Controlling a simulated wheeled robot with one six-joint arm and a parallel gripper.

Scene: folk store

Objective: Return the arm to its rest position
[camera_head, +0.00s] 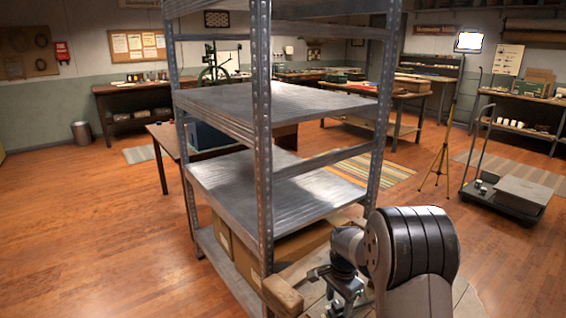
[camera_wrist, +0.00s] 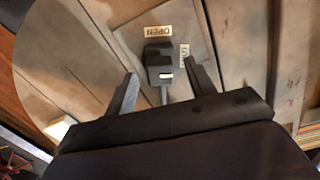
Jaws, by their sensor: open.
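My gripper (camera_head: 322,290) is low at the bottom right of the head view, beside the metal shelf rack. In the wrist view my gripper (camera_wrist: 160,68) has its two dark fingers spread apart, with nothing clasped. A small black fitting (camera_wrist: 158,62) with a white mark shows between and beyond the fingers. It sits on a worn wooden panel (camera_wrist: 95,35). A label reading OPEN (camera_wrist: 158,31), upside down, and a second, partly hidden label (camera_wrist: 184,54) lie next to it. My arm is bent down and forward, not folded in.
The grey metal shelf rack (camera_head: 262,150) stands close in front, its posts near my arm. Cardboard boxes (camera_head: 290,255) sit on its low shelf. A flat trolley (camera_head: 505,207) and a yellow tripod lamp (camera_head: 440,165) stand to the right. The wooden floor at left is clear.

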